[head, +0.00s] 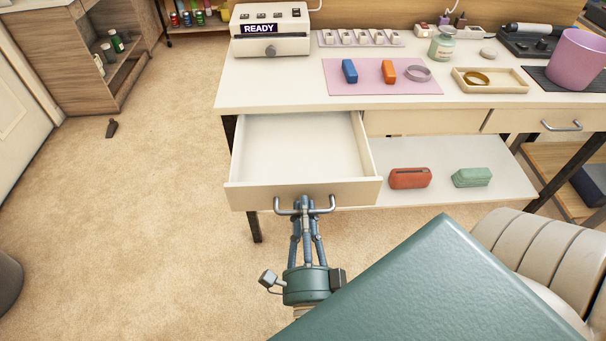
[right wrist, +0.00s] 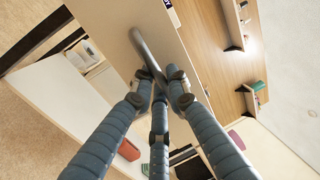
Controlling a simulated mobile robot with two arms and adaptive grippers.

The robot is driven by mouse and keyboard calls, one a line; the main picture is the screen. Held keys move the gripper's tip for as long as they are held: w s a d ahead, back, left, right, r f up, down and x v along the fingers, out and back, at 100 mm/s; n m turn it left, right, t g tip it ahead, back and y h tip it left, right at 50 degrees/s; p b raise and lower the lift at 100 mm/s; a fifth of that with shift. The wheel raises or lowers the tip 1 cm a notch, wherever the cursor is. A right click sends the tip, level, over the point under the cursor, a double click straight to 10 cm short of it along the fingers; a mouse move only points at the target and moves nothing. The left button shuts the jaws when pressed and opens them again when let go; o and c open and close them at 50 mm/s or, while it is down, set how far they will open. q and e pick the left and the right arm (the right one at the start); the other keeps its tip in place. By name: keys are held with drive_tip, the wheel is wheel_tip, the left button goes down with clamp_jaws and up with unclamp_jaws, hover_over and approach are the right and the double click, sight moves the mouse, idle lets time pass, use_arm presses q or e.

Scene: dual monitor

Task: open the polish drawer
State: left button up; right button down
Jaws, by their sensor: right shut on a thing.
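The drawer (head: 300,147) under the left part of the table is pulled out, and its pale inside looks empty. Its front panel (head: 335,192) carries a grey metal bar handle (head: 331,206). My right gripper (head: 304,203) is shut on the middle of this handle. The right wrist view shows the fingers (right wrist: 160,78) closed around the handle (right wrist: 147,50), with the drawer front behind it. A second drawer (head: 540,122) with its own handle (head: 562,126) is at the right, and it looks shut. My left gripper is not in view.
A white table (head: 260,92) holds a READY device (head: 270,38), a pink mat (head: 350,88), a small tray (head: 500,82) and a pink bin (head: 578,58). A red case (head: 410,178) and a green case (head: 472,177) lie on the lower shelf. The carpet (head: 140,220) at left is mostly clear.

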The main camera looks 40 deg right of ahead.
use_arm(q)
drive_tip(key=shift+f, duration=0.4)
use_arm(e)
drive_tip(key=shift+r+v, duration=0.2)
drive_tip(key=shift+v, duration=0.85)
drive_tip(key=c, duration=1.7)
unclamp_jaws()
drive_tip(key=v, duration=0.7)
drive_tip(key=shift+s+a, duration=0.2)
drive_tip(key=shift+a, duration=0.05)
